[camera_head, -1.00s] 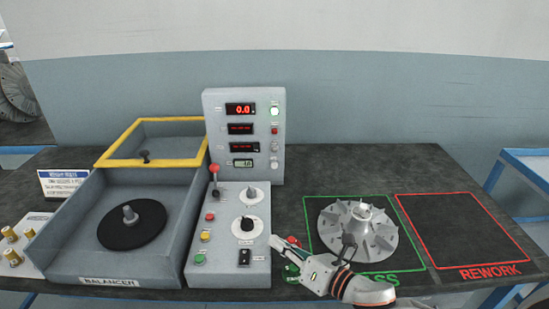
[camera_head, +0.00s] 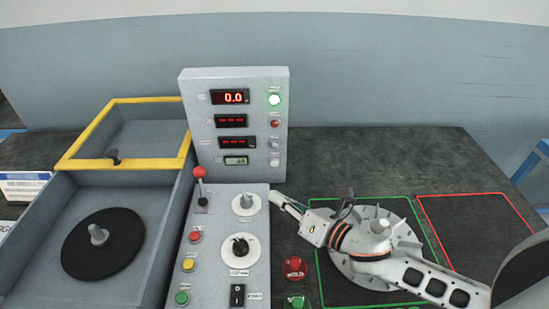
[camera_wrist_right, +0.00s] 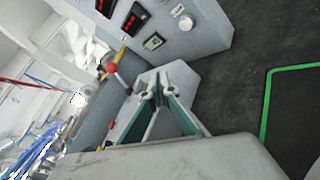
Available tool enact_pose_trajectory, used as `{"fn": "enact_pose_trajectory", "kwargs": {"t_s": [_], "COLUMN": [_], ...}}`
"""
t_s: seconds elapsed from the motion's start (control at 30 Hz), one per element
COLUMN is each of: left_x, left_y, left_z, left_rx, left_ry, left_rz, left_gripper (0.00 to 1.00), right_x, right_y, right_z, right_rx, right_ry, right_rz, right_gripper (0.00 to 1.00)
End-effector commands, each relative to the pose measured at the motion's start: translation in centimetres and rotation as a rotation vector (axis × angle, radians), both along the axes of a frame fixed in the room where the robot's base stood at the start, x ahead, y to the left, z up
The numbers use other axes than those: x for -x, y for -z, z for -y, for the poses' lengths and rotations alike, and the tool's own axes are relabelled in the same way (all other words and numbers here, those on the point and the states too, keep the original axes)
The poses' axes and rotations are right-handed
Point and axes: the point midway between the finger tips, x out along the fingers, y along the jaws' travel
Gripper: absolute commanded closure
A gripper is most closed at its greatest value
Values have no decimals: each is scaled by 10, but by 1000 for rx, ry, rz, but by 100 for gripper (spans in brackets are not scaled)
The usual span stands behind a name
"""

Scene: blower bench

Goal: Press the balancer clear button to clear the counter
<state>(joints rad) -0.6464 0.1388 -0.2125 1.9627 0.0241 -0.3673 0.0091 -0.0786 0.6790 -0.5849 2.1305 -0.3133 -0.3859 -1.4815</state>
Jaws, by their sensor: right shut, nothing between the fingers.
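The balancer's upright grey panel (camera_head: 198,130) stands at the back of the bench. It carries red displays and a small LCD counter (camera_head: 236,160) whose digits are too small to read surely. A pale round button (camera_head: 275,161) sits right of the counter; its label is unreadable, so I cannot confirm it is the clear button. My right gripper (camera_head: 277,196) is shut and empty, its tips beside the upper right edge of the sloped control box (camera_head: 215,270), below the panel and apart from the button. The right wrist view shows its closed fingers (camera_wrist_right: 158,86) and the counter (camera_wrist_right: 153,42). My left gripper is out of view.
The control box has a red-knobbed lever (camera_head: 200,173), dials and coloured buttons. Red (camera_head: 294,268) and green (camera_head: 297,301) mushroom buttons are right of it. A finned impeller (camera_head: 400,228) lies under my right arm. The red-outlined area (camera_head: 470,215) is empty.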

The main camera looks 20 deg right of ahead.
Motion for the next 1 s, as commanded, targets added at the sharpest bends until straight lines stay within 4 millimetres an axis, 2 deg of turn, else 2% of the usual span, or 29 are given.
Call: {"fn": "enact_pose_trajectory", "kwargs": {"t_s": [0.37, 0.83, 1.0], "left_x": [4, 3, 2], "left_y": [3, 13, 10], "left_z": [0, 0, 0], "left_rx": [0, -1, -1], "left_ry": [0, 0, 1], "left_rz": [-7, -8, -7], "left_gripper": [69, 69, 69], "right_x": [-4, -58, -74], "right_y": [0, 1, -1], "right_z": [1, 17, 21], "right_rx": [1, 2, 1], "right_ry": [0, 0, 0], "right_rz": [0, 1, 1], "right_gripper": [100, 100, 100]}}
